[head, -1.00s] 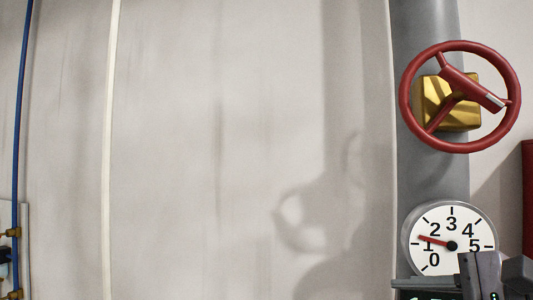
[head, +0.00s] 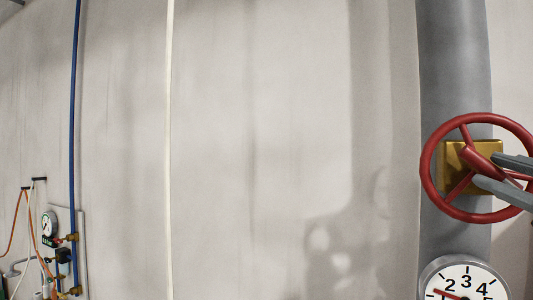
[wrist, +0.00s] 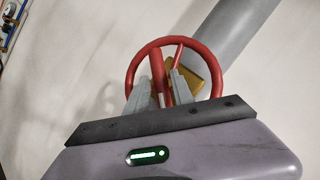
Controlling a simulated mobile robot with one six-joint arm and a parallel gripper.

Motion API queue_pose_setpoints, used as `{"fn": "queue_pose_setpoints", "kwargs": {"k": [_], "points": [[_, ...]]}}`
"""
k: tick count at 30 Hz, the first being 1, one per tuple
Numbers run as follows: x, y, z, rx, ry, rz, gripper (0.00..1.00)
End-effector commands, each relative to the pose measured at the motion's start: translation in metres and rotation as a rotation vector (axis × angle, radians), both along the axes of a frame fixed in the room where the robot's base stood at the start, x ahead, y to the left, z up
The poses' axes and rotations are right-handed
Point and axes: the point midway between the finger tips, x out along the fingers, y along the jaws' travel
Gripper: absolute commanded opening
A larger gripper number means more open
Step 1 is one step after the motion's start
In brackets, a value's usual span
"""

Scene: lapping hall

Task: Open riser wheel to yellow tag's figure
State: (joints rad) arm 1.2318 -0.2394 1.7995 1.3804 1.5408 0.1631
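The red riser wheel (head: 430,180) has several spokes and sits before a brass-yellow block (head: 486,149) on the grey pipe at the right of the head view. It also shows in the wrist view (wrist: 138,62). My gripper (head: 484,169) reaches it from the right. In the wrist view my gripper (wrist: 160,76) has its two grey fingers apart, with a thick red spoke between them; a gap shows beside the spoke. The white dial (head: 450,270) below is cut off by the lower edge; its red pointer lies left, below the 2. No yellow tag is visible.
The grey vertical pipe (head: 453,60) stands against a pale wall. A blue pipe (head: 74,120) and a small panel with a gauge (head: 48,224) and hoses are at far left. The wall between is bare except for a thin white pipe (head: 169,140).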

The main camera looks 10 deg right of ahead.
Motion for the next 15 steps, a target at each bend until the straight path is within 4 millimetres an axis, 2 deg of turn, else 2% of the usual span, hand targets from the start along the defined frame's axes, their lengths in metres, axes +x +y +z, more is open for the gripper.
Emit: {"fn": "queue_pose_setpoints", "kwargs": {"k": [6, 15], "points": [[0.021, 0.001, 0.006, 0.000, 0.001, 0.001, 0.29], [0.024, 0.001, 0.005, -0.001, 0.001, -0.001, 0.29]]}}
